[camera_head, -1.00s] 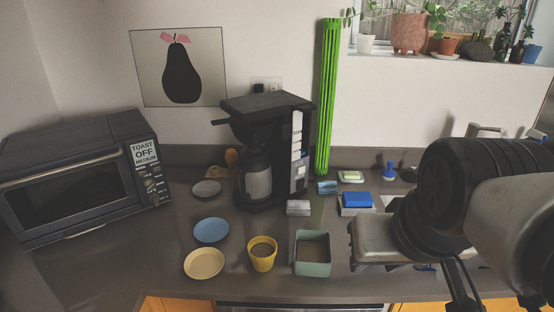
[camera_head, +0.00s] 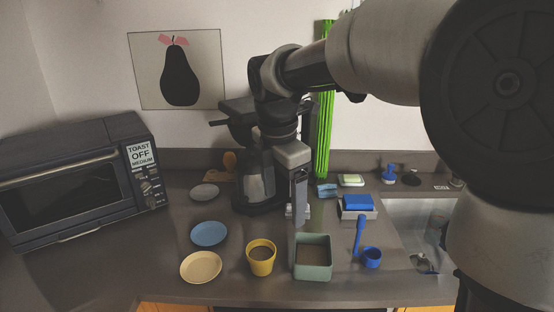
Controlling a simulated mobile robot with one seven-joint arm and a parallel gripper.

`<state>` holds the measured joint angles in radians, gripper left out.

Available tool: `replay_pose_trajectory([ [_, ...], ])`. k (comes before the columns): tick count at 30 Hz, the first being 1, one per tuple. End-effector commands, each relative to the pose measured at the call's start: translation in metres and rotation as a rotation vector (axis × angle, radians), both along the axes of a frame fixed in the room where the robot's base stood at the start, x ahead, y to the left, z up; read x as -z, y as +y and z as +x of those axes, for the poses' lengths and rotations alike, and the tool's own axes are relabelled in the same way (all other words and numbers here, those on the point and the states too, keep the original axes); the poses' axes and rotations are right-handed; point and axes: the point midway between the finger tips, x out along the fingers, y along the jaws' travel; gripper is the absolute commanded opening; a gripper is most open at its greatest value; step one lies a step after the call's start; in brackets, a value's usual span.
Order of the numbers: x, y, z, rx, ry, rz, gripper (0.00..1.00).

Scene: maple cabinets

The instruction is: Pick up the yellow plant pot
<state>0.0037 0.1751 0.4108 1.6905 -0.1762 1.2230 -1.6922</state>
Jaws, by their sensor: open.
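The yellow plant pot (camera_head: 261,264) stands upright on the counter near its front edge, brown inside. My gripper (camera_head: 297,222) points down from my arm, in front of the coffee maker. Its fingers are open, seen nearly edge-on, with nothing visible between them. In the picture it is up and to the right of the yellow pot and apart from it, by the back left of a green square pot (camera_head: 313,270).
A cream plate (camera_head: 201,267) sits left of the yellow pot, with a blue plate (camera_head: 209,233) behind. The green pot stands close on the right. A blue cup (camera_head: 371,258), blue brush (camera_head: 359,236) and sink (camera_head: 398,222) are further right. The coffee maker (camera_head: 253,180) stands behind.

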Motion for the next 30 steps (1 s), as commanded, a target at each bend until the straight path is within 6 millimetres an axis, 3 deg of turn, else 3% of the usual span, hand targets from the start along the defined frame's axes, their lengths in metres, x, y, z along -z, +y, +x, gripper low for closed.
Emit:
replay_pose_trajectory([
  [1, 0.015, 0.014, 0.013, -0.133, 0.039, 0.003, 0.76],
  [3, 0.026, 0.029, 0.026, -0.302, 0.073, 0.009, 0.76],
  [9, 0.043, 0.049, 0.042, -0.547, 0.117, 0.028, 0.76],
  [14, 0.065, 0.050, 0.043, -0.568, 0.123, 0.030, 0.76],
  [24, 0.139, 0.050, 0.043, -0.566, 0.122, 0.030, 0.76],
  [30, 0.161, 0.050, 0.043, -0.563, 0.119, 0.030, 0.76],
])
